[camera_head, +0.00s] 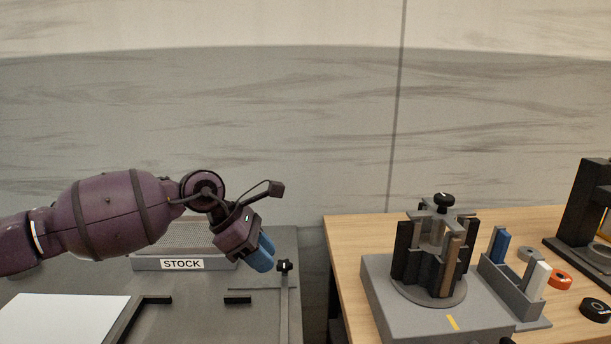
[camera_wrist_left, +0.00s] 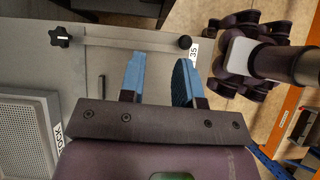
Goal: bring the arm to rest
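My left arm comes in from the left in the head view, with its purple forearm raised over the grey table. My left gripper (camera_head: 262,256) points down and to the right, in front of the STOCK tray and above the table's right part. In the left wrist view its two blue fingers (camera_wrist_left: 160,80) stand apart with nothing between them, so it is open and empty. My right gripper shows in neither view.
The STOCK tray (camera_head: 149,264) stands behind the gripper. A white sheet (camera_head: 60,318) lies at the left front. A gap separates the grey table from the wooden table (camera_head: 350,240). On that stand a grey base with a black fixture (camera_head: 408,255), a small rack (camera_head: 512,290) and several rings.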

